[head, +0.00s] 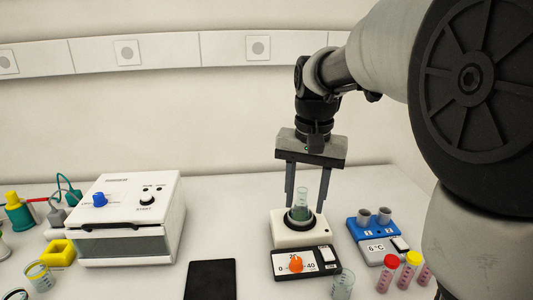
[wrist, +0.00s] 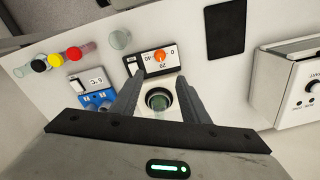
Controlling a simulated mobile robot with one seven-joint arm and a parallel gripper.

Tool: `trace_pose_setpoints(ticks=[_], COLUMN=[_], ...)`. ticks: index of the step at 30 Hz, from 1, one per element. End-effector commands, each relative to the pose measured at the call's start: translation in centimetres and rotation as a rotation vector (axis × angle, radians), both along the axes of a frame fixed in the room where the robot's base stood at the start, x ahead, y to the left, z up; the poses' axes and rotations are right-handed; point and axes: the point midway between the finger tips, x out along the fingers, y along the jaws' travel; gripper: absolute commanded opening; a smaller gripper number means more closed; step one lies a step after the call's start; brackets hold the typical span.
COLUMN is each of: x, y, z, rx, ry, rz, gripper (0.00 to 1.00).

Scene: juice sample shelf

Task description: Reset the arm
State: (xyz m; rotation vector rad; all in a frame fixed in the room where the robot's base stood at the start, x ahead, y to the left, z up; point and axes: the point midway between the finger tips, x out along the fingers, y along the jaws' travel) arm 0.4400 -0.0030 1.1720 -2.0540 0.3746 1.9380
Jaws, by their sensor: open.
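My gripper (head: 308,187) points straight down over the white device with the orange knob (head: 285,238). Its two fingers are apart, one on each side of the upper part of a clear tube with green contents (head: 300,205). The tube stands upright in the device's round dark socket. In the wrist view my gripper (wrist: 160,88) is open, with the tube's round mouth (wrist: 158,100) between the fingers. I cannot tell whether a finger touches the tube.
A blue block (head: 364,234) marked 6 °C stands right of the device, with several capped tubes (head: 407,270) in front. A clear beaker (head: 342,284) is near the front. A black pad (head: 210,280) and a white box (head: 130,215) stand left. Bare table lies behind the device.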

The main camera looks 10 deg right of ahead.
Motion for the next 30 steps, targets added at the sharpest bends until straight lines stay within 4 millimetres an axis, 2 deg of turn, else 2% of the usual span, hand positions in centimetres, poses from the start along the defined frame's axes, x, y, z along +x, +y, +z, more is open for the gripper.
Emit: trace_pose_setpoints(ticks=[1,6,9,13,18,30], x=[-1.8,-8.0,-11.4,-14.5,-16.5,-16.8], y=[0.0,0.1,0.2,0.3,0.3,0.3], z=[2.7,7.1,8.4,8.9,8.5,8.3], rx=[0.003,-0.012,-0.038,-0.078,-0.113,-0.119], ry=[-0.043,-0.194,-0.278,-0.361,-0.418,-0.426], rz=[0.029,0.164,0.24,0.316,0.37,0.38], gripper=[0.42,0.42,0.42,0.42,0.42,0.42])
